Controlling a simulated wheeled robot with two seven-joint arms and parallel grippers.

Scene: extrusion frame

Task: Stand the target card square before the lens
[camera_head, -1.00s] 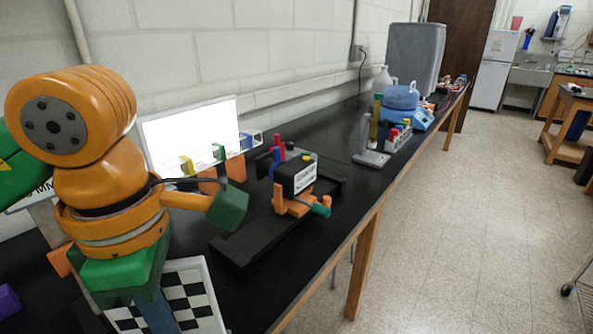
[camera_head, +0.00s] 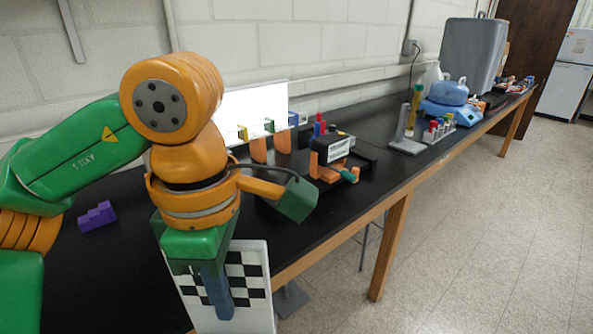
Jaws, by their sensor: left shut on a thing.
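The target card (camera_head: 262,309), a white panel with a black checker pattern, hangs upright and slightly turned at the lower middle. My left gripper (camera_head: 219,292) points down and is shut on it; a finger covers part of the pattern. The card is held near the bench's front edge, with its lower end cut off by the picture. The black camera-like box (camera_head: 335,149) with a white label sits in an orange holder on a dark rail farther along the bench. I cannot make out its lens clearly. My right gripper is out of view.
A lit white panel (camera_head: 254,104) stands behind orange holders (camera_head: 258,150) with small coloured pieces. A purple stepped block (camera_head: 96,216) lies on the black bench (camera_head: 110,265) at left. Bottles, a tube rack (camera_head: 437,131) and a blue device stand farther back. Bare bench lies around the purple block.

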